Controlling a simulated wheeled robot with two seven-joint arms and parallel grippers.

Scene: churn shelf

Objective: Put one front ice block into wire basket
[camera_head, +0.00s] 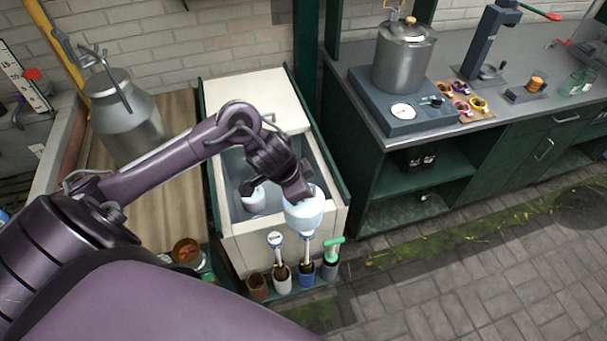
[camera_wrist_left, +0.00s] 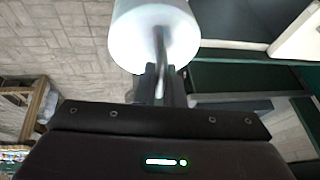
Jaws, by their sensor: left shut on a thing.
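Another whitish block (camera_head: 254,200) is inside the chest, partly hidden by my arm. I cannot make out a wire basket. My right gripper is not in view.
Several handled tools (camera_head: 280,265) stand in cups before the chest. A metal milk can (camera_head: 125,125) stands on the wooden bench at left. On the right counter are a steel pot (camera_head: 402,60) on a scale base (camera_head: 385,112) and colourful small cups (camera_head: 462,107). The paved floor (camera_head: 470,270) is clear.

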